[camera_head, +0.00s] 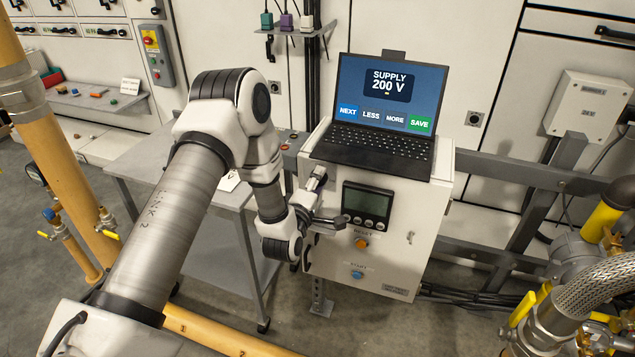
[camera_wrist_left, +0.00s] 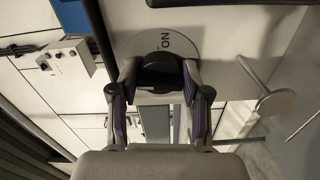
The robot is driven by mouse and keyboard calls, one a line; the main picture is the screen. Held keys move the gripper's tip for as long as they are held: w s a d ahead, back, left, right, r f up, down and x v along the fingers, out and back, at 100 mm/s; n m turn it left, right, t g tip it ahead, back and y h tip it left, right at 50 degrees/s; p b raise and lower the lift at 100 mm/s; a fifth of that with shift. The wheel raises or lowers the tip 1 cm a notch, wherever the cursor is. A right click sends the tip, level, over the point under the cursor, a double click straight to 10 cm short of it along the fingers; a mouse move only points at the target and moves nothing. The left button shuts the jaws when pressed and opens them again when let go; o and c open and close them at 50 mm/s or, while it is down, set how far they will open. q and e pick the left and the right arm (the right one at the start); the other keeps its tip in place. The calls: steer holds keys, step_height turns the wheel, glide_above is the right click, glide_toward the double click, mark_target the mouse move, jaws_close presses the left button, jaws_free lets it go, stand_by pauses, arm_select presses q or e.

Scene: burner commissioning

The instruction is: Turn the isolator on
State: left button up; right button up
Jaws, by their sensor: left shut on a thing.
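The isolator shows in the left wrist view as a black rotary knob (camera_wrist_left: 160,64) on a pale round plate (camera_wrist_left: 135,44). In the head view my left gripper (camera_head: 318,215) is at the left side of the white control cabinet (camera_head: 391,268). The isolator itself is hidden there behind my wrist. My right gripper is not in view.
A laptop (camera_head: 383,113) reading SUPPLY 200 V stands on the cabinet. The cabinet front has a dark display (camera_head: 367,203), an orange button (camera_head: 361,243) and a blue button (camera_head: 357,275). A grey table (camera_head: 150,170) stands left of the cabinet. Yellow pipes run at left.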

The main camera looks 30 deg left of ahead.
arm_select(q)
steer(key=m, duration=0.4)
steer(key=m+p, duration=0.1)
steer(key=m, duration=0.3)
steer(key=shift+f+m, duration=0.1)
steer(key=shift+m, duration=0.2)
steer(key=m+p, duration=0.2)
steer(key=m, duration=0.2)
steer(key=shift+a, duration=0.1)
steer(key=shift+f+m+p, duration=0.1)
steer(key=shift+m+p, duration=0.5)
steer(key=shift+m, duration=1.4)
steer(key=o, duration=1.1)
steer(key=shift+s, duration=0.15)
steer(key=v, duration=1.1)
steer(key=shift+s, duration=0.35)
